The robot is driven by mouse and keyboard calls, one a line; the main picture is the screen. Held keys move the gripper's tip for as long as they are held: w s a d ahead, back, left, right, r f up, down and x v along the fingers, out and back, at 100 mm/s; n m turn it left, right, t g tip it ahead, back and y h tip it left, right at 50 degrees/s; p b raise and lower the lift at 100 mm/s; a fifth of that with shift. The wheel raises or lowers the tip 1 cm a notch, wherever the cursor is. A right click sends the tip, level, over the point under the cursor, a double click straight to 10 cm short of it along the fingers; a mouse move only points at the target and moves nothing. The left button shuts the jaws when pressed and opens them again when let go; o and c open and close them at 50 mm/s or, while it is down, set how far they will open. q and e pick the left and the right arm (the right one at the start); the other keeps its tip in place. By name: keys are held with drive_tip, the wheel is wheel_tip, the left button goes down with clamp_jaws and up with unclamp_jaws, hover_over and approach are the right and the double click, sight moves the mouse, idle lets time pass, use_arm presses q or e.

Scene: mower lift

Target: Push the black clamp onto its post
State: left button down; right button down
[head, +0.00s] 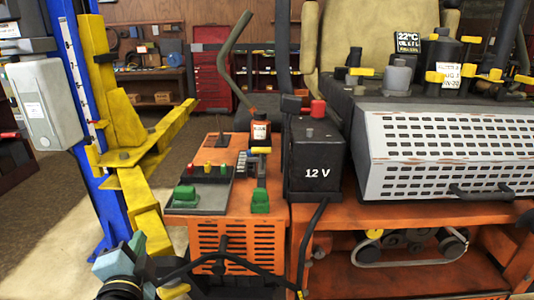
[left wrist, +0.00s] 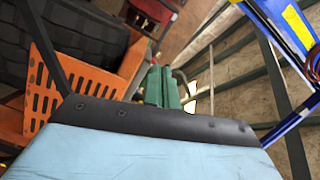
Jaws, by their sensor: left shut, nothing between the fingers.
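The black battery (head: 314,160) marked 12 V stands on the orange mower deck, right of centre in the head view. A small black block (head: 291,104), which looks like the black clamp, sits by the battery's top left edge under a dark upright cable. A short grey post (head: 309,132) shows on the battery's top. A red cap (head: 318,108) stands behind it. I cannot tell whether the clamp touches a post. My left gripper (head: 137,242) is low at the left, well apart from the battery. Its green fingers (left wrist: 161,86) are shut and empty. My right gripper is not in view.
A grey tray (head: 197,195) with green pieces lies left of the battery. A bent grey lever (head: 231,60) rises behind it. A perforated grey cover (head: 440,150) stands right. The blue lift column (head: 83,110) and yellow arm (head: 135,185) stand left.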

sight(286, 112)
use_arm(q)
wheel_tip(286, 112, up, 13)
drive_tip(key=w+d+m+t+h, duration=0.2)
drive_tip(key=w+d+m+t, duration=0.1)
drive_tip(key=m+t, duration=0.35)
drive_tip(key=w+d+r+n+g+h, duration=0.1)
drive_tip(key=d+r+n+g+h, duration=0.75)
drive_tip(key=n, duration=0.85)
drive_tip(key=d+r+n+g+h, duration=0.3)
drive_tip(key=d+r+n+h, duration=0.25)
drive_tip(key=n+h, duration=0.9)
drive_tip(key=w+a+f+m+y, duration=0.1)
drive_tip(key=w+a+m+y, duration=0.1)
drive_tip(key=w+m+y, duration=0.3)
drive_tip(key=w+y, duration=0.1)
drive_tip(key=y, duration=0.3)
drive_tip(key=shift+w+a+f+m+y, duration=0.2)
drive_tip(key=shift+a+f+m+y, duration=0.1)
drive_tip(key=shift+y, duration=0.1)
drive_tip(key=shift+d, duration=0.1)
drive_tip(key=s+d+p+x, duration=0.2)
drive_tip(key=p+x, duration=0.1)
drive_tip(key=x, duration=0.9)
drive_tip(key=shift+w+d+f, duration=0.25)
drive_tip(key=shift+d, duration=0.05)
